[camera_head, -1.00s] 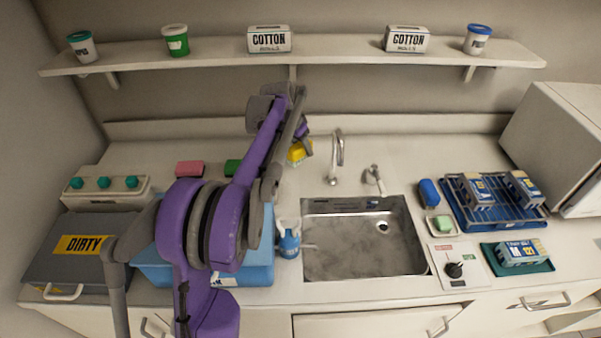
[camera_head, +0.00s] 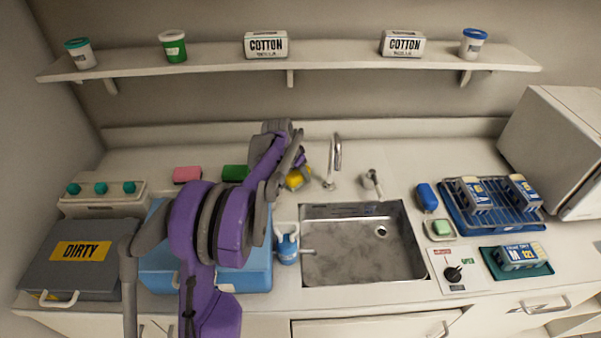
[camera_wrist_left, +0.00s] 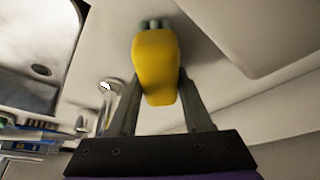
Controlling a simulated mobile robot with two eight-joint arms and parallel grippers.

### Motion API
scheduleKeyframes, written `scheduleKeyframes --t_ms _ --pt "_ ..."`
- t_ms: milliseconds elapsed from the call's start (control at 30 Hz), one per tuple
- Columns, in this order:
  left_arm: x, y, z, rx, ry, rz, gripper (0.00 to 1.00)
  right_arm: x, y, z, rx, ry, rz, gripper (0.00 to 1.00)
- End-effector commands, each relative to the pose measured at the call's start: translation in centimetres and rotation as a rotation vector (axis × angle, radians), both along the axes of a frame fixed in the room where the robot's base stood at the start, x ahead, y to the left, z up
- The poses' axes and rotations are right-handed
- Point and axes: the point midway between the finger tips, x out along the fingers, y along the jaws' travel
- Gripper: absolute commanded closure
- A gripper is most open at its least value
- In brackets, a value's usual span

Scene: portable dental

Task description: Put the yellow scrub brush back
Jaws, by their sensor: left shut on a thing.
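The yellow scrub brush (camera_head: 295,183) is behind the sink's left back corner in the head view, partly hidden by my left arm. My left gripper (camera_head: 300,173) is shut on it. In the left wrist view, the yellow brush (camera_wrist_left: 157,65) sits between the two fingers of my left gripper (camera_wrist_left: 158,92), its grey bristle end pointing away from the gripper. The pale countertop lies behind it. I cannot tell whether the brush touches the counter. My right gripper is not in view.
The tap (camera_head: 336,158) stands just right of the brush. The sink (camera_head: 350,262) and blue bottle (camera_head: 287,247) are in front. Pink (camera_head: 187,175) and green (camera_head: 234,173) blocks lie to the left, by a blue bin (camera_head: 258,277). A blue rack (camera_head: 462,222) is at right.

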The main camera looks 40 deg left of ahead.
Motion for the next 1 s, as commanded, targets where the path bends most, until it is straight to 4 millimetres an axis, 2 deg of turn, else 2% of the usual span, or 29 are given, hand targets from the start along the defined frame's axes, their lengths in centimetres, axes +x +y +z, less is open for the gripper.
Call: scheduleKeyframes --t_ms 33,167,200,433,567,667,1000 --pt "0.0 0.0 -0.2 0.000 0.000 0.000 0.47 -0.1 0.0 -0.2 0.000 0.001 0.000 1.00" --pt "0.0 0.0 -0.1 0.000 0.000 0.000 0.24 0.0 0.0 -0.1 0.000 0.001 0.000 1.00" --pt "0.0 0.0 -0.1 0.000 0.000 0.000 0.21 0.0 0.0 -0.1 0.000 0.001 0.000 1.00" --pt "0.0 0.0 -0.1 0.000 0.000 0.000 0.21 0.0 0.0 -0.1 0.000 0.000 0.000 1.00" --pt "-0.1 0.0 0.6 0.000 0.000 0.000 0.21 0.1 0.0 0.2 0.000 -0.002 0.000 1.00" --pt "-0.6 0.0 1.8 0.000 0.000 0.001 0.21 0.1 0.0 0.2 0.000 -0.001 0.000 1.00" --pt "-3.4 0.3 8.4 0.000 0.000 0.001 0.21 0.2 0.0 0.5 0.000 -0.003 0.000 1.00"
